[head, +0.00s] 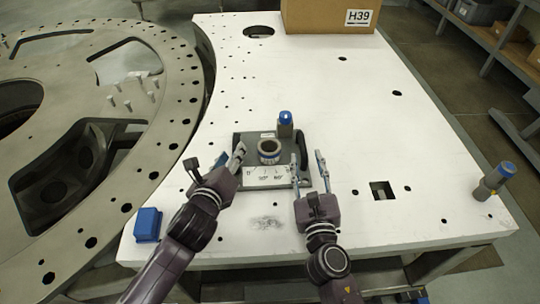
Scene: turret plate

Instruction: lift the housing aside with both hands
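The housing looks to be the dark grey block (247,143) on the white table in the head view, with black curved sides. My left gripper (230,156) is open at the block's left side. My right gripper (307,162) is open at its right side, one finger near the black right side. I see no clear grip by either; the fingers partly hide the block's sides.
A blue-capped post (285,123) stands right behind the housing. A blue box (148,224) is at the table's front left, another blue-capped post (494,180) at the right edge. A cardboard box (325,15) stands at the back. The white table (400,140) has holes but is mostly clear.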

